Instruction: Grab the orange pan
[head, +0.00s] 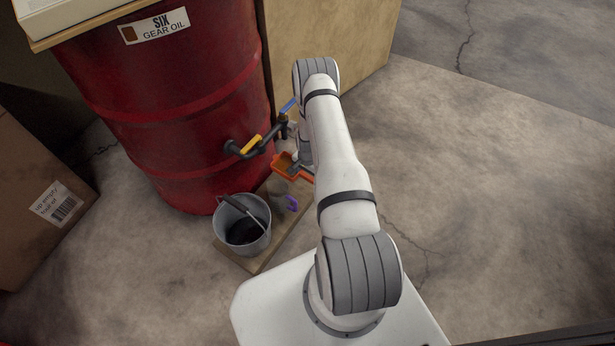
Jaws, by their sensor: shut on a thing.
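The orange pan (284,164) is beside the red drum, just right of its tap and above the board on the floor. Its inside looks brownish. My gripper (299,168) is at the pan's right side, shut on the pan's edge. My arm hides part of the gripper and the right end of the pan. I cannot tell whether the pan touches anything below it.
The red oil drum (170,110) has a tap with a yellow handle (251,144). A grey bucket (242,228) with dark contents stands on the board (267,255), near a purple object (292,203). A cardboard box (35,190) is left. Floor at right is clear.

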